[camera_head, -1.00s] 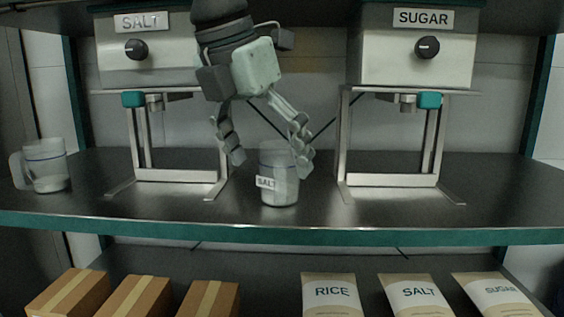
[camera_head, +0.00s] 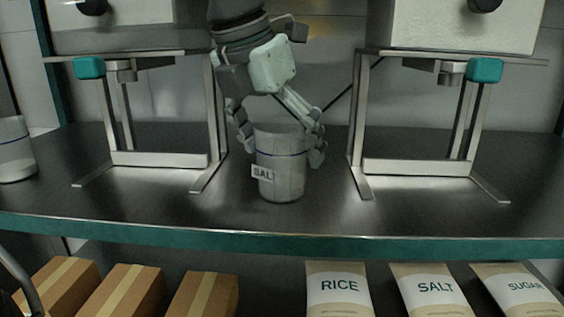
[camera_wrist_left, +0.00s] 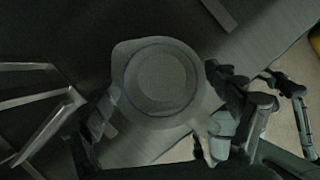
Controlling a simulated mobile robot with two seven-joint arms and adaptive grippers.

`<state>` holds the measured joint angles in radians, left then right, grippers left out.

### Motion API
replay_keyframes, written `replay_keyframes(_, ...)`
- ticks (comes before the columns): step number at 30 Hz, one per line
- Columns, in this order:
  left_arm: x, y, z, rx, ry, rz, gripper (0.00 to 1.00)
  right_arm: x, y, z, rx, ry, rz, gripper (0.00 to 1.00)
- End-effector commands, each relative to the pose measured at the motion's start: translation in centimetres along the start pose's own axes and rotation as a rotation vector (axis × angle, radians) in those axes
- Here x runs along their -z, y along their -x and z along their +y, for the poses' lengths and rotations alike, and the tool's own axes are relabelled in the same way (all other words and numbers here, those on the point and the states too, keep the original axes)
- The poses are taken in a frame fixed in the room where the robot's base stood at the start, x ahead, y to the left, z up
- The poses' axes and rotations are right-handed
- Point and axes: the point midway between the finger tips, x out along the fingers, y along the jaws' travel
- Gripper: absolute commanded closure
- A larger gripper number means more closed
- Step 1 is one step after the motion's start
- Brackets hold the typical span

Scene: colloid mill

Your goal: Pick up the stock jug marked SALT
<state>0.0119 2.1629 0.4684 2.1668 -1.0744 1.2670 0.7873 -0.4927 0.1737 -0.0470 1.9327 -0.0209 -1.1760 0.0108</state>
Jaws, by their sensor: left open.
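The stock jug marked SALT (camera_head: 281,178) stands upright on the dark shelf between two metal stands, a clear-grey cup with a blue line and a white label on its front left. My left gripper (camera_head: 281,150) reaches down from above, open, with a finger on each side of the jug's upper part. I cannot tell whether the fingers touch it. In the left wrist view the jug (camera_wrist_left: 160,78) shows from above as a round rim between the dark fingers.
Metal stands (camera_head: 120,158) and (camera_head: 430,168) flank the jug, with dispensers above. Another jug (camera_head: 14,150) is at the left edge. The shelf's teal front edge (camera_head: 300,244) lies nearer. Below are cardboard boxes (camera_head: 125,290) and bags marked RICE (camera_head: 340,288), SALT (camera_head: 435,290) and SUGAR (camera_head: 522,288).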

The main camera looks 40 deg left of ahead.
Motion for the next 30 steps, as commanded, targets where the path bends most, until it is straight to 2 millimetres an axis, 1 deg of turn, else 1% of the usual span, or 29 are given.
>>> replay_keyframes(3, 0.3, -1.9, -0.1, 0.002, 0.0, 0.005, 0.12, -0.6, -0.7, 0.0, 0.002, -0.001, -0.014, 0.6)
replay_keyframes(6, 0.3, -2.8, -0.1, 0.002, 0.002, 0.002, 0.12, -0.9, -1.1, -0.1, 0.003, 0.0, -0.018, 0.6)
replay_keyframes(9, 0.2, -3.2, -0.1, 0.001, 0.002, 0.0, 0.12, -0.8, -1.1, -0.1, 0.004, 0.0, -0.016, 0.6)
replay_keyframes(14, 0.2, -3.2, -0.1, 0.001, 0.002, -0.001, 0.12, -0.5, -1.1, -0.2, 0.004, 0.001, -0.01, 0.6)
replay_keyframes(17, 0.2, -3.1, -0.1, 0.001, 0.002, -0.001, 0.22, -0.3, -1.0, -0.2, 0.004, 0.001, -0.007, 0.6)
replay_keyframes(27, 0.2, -3.1, -0.1, 0.002, 0.002, 0.0, 0.64, -0.1, -0.8, -0.2, 0.005, 0.0, -0.004, 0.6)
replay_keyframes(29, 0.2, -3.1, -0.1, 0.002, 0.002, 0.0, 0.72, -0.1, -0.8, -0.2, 0.005, -0.001, -0.004, 0.6)
replay_keyframes(30, 0.2, -3.1, -0.1, 0.002, 0.002, -0.001, 0.72, -0.1, -0.8, -0.2, 0.005, -0.001, -0.004, 0.6)
